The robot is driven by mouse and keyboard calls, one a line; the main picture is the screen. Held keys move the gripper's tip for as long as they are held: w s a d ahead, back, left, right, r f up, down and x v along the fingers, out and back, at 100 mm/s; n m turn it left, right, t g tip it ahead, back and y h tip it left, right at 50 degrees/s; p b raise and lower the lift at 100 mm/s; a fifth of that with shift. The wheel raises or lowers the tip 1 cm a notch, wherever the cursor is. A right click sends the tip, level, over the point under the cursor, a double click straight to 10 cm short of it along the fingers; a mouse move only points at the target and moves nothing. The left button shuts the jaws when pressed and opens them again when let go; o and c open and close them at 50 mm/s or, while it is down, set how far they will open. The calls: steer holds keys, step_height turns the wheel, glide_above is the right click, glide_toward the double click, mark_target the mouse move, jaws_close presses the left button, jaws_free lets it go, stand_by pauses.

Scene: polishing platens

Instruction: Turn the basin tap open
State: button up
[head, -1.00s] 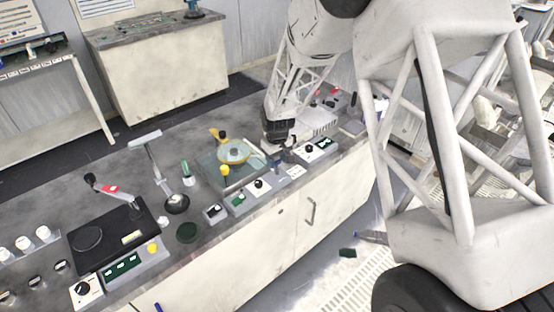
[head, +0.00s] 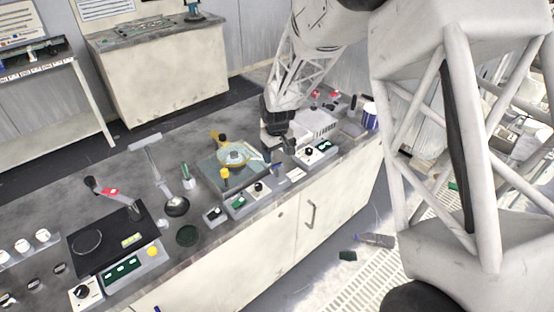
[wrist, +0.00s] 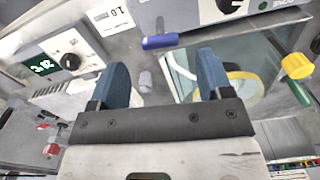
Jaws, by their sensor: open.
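My gripper (head: 288,146) is over the far part of the bench, beside the polishing unit. In the wrist view its two blue fingers (wrist: 163,66) are apart, with nothing held between them. I cannot tell for certain which fitting is the basin tap. Small red fittings (head: 315,93) stand at the far end of the bench, and a red one also shows at lower left in the wrist view (wrist: 52,149). A yellow knob (head: 224,173) stands at the polishing unit's near corner; a yellow knob also shows at right in the wrist view (wrist: 297,65).
The polishing unit (head: 213,167) carries a yellow ring (head: 233,154). A blue cylinder (wrist: 160,41) lies beyond the fingertips in the wrist view. Control boxes (head: 322,151) line the bench's front edge. A black-topped unit (head: 90,240) and a T-topped stand (head: 146,141) occupy the left.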

mark_target(277, 164)
steer(key=shift+r, duration=1.75)
steer(key=shift+s+d+r, duration=0.1)
steer(key=shift+d+r, duration=0.05)
steer(key=shift+r, duration=0.05)
steer(key=s+d+r+m+t, duration=0.1)
steer(key=s+d+r+m, duration=0.3)
steer(key=s+d+r, duration=1.2)
steer(key=s+d+r+m, duration=0.1)
steer(key=s+d, duration=0.1)
steer(key=s, duration=0.6)
steer(key=s+d+r+m+t, duration=0.1)
steer(key=s+d+r, duration=0.1)
steer(key=s, duration=0.6)
steer(key=s+d+r+m, duration=0.1)
steer(key=s+d, duration=0.3)
steer(key=s, duration=0.4)
steer(key=shift+s+d+r+m+t, duration=0.15)
steer(key=shift+s+r+m+t, duration=0.15)
steer(key=shift+m, duration=0.1)
